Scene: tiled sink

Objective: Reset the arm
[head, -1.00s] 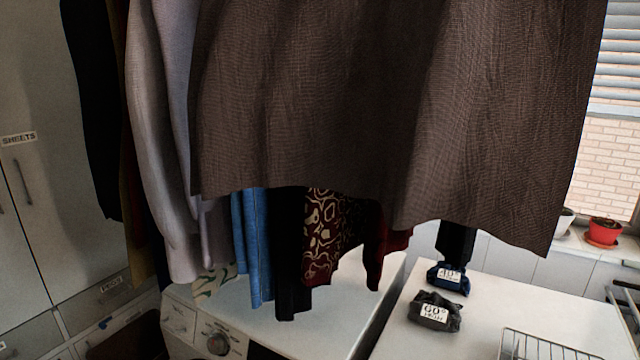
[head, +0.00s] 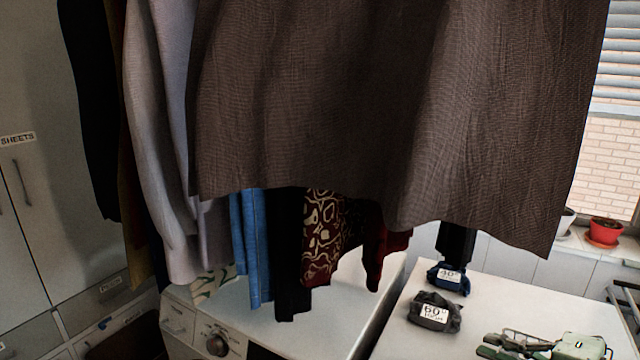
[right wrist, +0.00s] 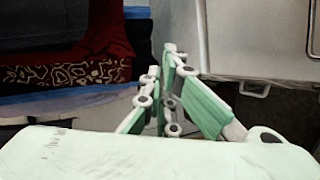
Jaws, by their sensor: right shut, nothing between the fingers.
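My right gripper (head: 512,346) shows at the bottom right of the head view, low over the white counter. Its pale green fingers (right wrist: 165,85) come together in the right wrist view, with nothing between them. My left gripper is not in the head view. A large brown garment (head: 390,110) hangs across the middle of the head view and hides much of what lies behind it.
Several clothes hang behind it, among them a blue one (head: 252,250) and a patterned red one (head: 322,240). A washing machine (head: 215,345) stands below. Two dark labelled bundles, one grey (head: 436,312) and one blue (head: 449,278), lie on the white counter (head: 530,300).

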